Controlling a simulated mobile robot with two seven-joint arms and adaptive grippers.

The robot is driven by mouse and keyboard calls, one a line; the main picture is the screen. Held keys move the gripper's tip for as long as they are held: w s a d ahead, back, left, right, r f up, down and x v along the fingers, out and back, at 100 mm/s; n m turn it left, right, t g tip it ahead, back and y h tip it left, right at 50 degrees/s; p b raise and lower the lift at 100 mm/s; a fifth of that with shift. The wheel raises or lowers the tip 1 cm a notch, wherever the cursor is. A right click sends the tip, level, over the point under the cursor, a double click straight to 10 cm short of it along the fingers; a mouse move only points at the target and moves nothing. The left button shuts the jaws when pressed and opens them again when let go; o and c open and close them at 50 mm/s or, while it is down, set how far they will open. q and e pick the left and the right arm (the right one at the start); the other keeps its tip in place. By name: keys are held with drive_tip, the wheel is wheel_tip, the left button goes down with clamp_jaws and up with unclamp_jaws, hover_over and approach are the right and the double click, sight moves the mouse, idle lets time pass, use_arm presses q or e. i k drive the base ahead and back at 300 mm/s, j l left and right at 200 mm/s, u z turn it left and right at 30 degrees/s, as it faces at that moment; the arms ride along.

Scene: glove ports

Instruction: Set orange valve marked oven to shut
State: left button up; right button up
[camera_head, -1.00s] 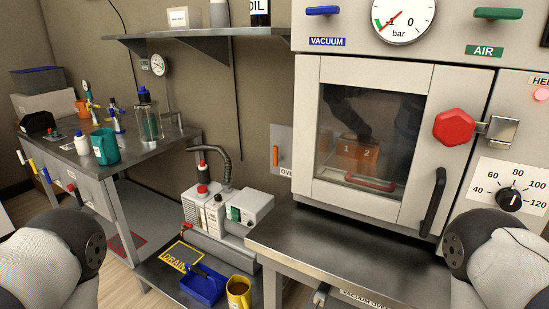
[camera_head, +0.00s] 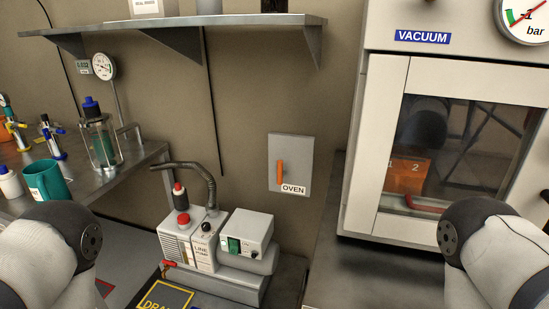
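The orange valve handle (camera_head: 280,173) marked OVEN is on a grey plate (camera_head: 303,155) on the back wall, near the middle of the head view. The handle stands upright, close to vertical. The white OVEN label (camera_head: 293,189) is at the plate's lower right. Parts of both my arms show at the lower left and lower right corners, well apart from the valve. Neither of my grippers is in view.
A line pump (camera_head: 203,241) with a black hose stands below the valve. The vacuum oven (camera_head: 393,150) stands to the right on a steel table (camera_head: 345,280). A steel bench (camera_head: 150,158) with bottles is at left. A wall shelf (camera_head: 200,24) hangs above.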

sight(280, 174)
drive_tip(key=i+j+z, duration=0.1)
drive_tip(key=j, duration=0.25)
drive_tip(key=i+j+z, duration=0.15)
drive_tip(key=j, duration=0.2)
drive_tip(key=i+j+z, duration=0.1)
drive_tip(key=j, duration=0.25)
drive_tip(key=i+j+z, duration=0.1)
drive_tip(key=j, duration=0.3)
